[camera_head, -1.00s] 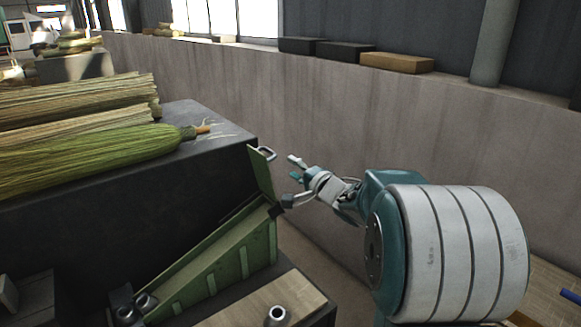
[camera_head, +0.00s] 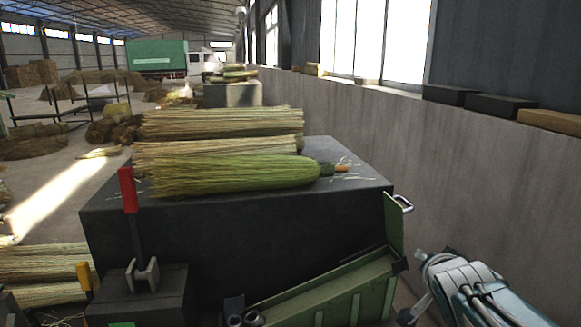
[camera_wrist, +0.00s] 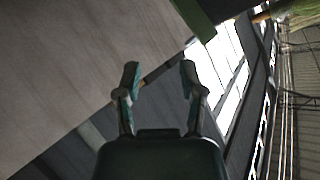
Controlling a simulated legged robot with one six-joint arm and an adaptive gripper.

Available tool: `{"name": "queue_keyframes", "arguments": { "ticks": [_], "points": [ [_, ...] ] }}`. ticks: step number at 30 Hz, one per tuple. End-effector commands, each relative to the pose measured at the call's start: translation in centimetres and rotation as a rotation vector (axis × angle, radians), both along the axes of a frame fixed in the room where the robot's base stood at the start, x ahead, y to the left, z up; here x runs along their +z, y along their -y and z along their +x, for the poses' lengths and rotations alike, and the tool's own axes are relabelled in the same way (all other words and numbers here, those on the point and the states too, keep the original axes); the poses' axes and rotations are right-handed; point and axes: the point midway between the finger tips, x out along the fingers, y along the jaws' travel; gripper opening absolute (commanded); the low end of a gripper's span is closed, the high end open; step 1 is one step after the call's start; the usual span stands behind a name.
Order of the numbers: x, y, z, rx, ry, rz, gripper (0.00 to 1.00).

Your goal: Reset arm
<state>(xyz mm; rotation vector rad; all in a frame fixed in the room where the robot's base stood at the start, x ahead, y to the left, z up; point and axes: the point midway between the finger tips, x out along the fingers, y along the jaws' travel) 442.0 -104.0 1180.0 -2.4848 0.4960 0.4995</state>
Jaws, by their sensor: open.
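My gripper (camera_wrist: 157,85) is open and empty in the wrist view, its two fingers apart with the wall and windows behind them. In the head view my arm shows at the lower right, and the gripper end is partly in view beside the green machine (camera_head: 340,290). The green machine has a raised flap with a metal handle (camera_head: 403,204), which stands left of and above my arm. I cannot tell the exact gap between my gripper and the machine.
A dark block (camera_head: 240,220) carries bundles of broom straw (camera_head: 235,175). A red-handled lever (camera_head: 128,190) stands at the left on a dark box. A concrete wall (camera_head: 450,160) runs along the right, with dark boxes (camera_head: 500,106) on its ledge.

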Motion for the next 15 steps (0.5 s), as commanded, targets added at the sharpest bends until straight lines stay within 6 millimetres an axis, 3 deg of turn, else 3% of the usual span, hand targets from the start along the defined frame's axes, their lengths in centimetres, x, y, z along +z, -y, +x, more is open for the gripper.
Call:
{"name": "queue_keyframes", "arguments": {
  "ticks": [9,12,15],
  "points": [
    [-5.0,-7.1,-12.8,0.335,-0.470,-0.226,0.51],
    [-6.4,-9.0,-16.2,0.479,-0.574,-0.264,0.51],
    [-7.2,-10.1,-18.3,0.581,-0.632,-0.287,0.51]
  ]
}}
